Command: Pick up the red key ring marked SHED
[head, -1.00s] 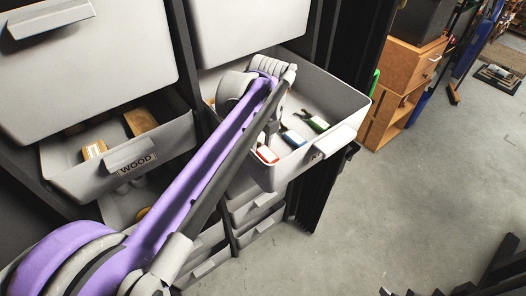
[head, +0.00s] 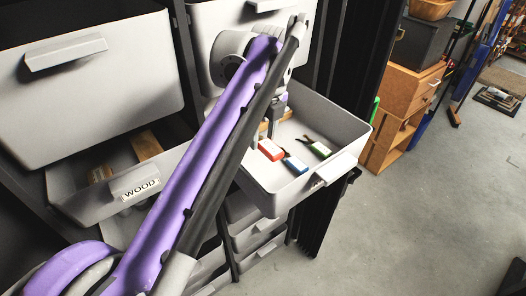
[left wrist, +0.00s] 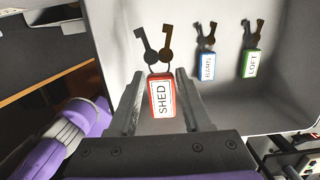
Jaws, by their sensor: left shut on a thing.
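The red key ring marked SHED (left wrist: 162,96) has a red tag with a white label and two dark keys. It is between the fingers of my left gripper (left wrist: 158,76) in the left wrist view, keys pointing away from the gripper. In the head view the red tag (head: 270,149) shows below my left gripper (head: 266,136), inside the outline of the open grey drawer (head: 342,116). The gripper is shut on the tag and holds it above the drawer floor. My arm hides part of the drawer. My right gripper is not in view.
A blue key ring (left wrist: 208,66) and a green key ring (left wrist: 250,62) lie apart on the drawer floor. The drawer walls rise around them. A second open drawer marked WOOD (head: 140,188) stands to the left. Open floor lies to the right.

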